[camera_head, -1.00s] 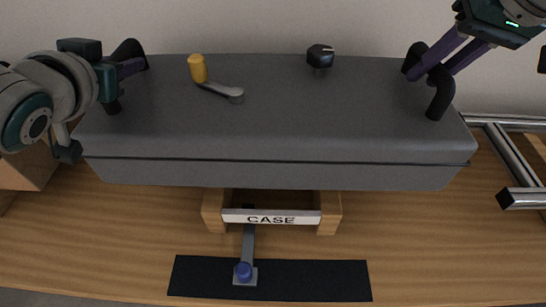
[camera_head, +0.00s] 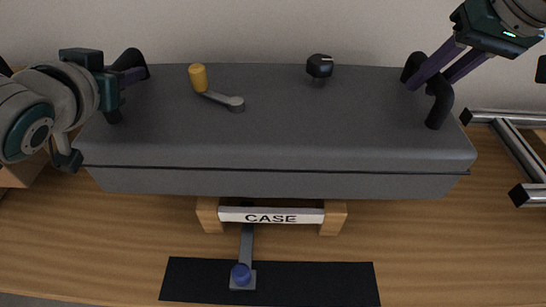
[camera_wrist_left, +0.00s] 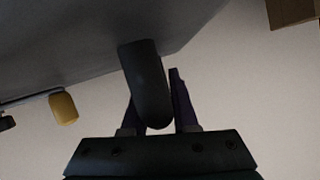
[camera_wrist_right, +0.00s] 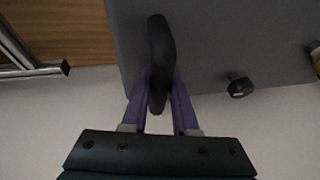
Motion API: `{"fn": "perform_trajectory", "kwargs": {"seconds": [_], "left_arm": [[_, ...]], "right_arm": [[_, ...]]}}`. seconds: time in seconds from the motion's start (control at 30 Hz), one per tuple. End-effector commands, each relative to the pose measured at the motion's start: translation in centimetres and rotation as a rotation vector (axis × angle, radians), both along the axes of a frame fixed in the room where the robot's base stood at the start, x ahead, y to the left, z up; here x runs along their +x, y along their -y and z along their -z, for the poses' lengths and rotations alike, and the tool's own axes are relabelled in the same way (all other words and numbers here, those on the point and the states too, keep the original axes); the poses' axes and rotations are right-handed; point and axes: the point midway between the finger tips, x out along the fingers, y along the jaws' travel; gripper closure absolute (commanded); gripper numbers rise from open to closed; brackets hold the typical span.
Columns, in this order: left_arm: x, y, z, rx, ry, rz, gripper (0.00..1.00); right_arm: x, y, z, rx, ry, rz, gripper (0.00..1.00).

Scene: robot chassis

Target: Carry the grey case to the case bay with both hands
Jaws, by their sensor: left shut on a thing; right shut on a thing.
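The grey case (camera_head: 280,130) spans the middle of the head view, above a wooden stand with a white "CASE" sign (camera_head: 271,216). A yellow-handled crank (camera_head: 199,78) and a black knob (camera_head: 320,67) are on its top. My left gripper (camera_head: 132,75) is shut on the black handle at the case's left end; the handle shows between its fingers in the left wrist view (camera_wrist_left: 147,85). My right gripper (camera_head: 428,75) is shut on the black handle (camera_wrist_right: 160,60) at the right end. The case hides most of the stand; I cannot tell whether they touch.
A black mat (camera_head: 320,283) with a blue-knobbed lever (camera_head: 241,273) lies in front of the sign on the wooden surface. A metal frame (camera_head: 520,150) stands at the right, near the case's end. A wooden block (camera_head: 22,172) is at the left, partly behind my arm.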

Motion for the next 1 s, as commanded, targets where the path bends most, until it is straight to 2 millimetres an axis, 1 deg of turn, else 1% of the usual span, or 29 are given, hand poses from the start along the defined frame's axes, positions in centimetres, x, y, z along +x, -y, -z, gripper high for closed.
{"fn": "perform_trajectory", "kwargs": {"seconds": [0.03,0.2,0.23,0.47,0.77,0.87,1.0], "left_arm": [[0.2,0.0,0.0,0.0,0.014,0.001,1.0],[0.2,0.0,1.0,0.0,0.014,0.001,1.0],[0.0,0.0,1.2,0.0,0.0,-0.001,0.69],[0.0,0.0,1.1,0.0,0.0,0.0,0.44],[-0.1,0.0,1.1,0.0,0.0,0.0,0.43],[-0.7,0.1,0.9,0.0,0.0,0.0,0.43],[-2.2,0.3,0.3,0.0,0.001,0.001,0.43]], "right_arm": [[0.3,0.0,0.2,0.002,0.011,0.0,1.0],[0.3,0.0,1.1,0.002,0.011,0.0,1.0],[0.0,0.0,1.2,0.0,0.001,0.0,0.69],[0.0,0.0,1.1,0.0,0.0,0.0,0.44],[0.0,0.0,1.1,0.0,0.0,0.0,0.43],[0.0,0.0,1.1,0.0,0.0,0.0,0.43],[0.0,0.0,1.2,0.0,0.0,0.0,0.43]]}}
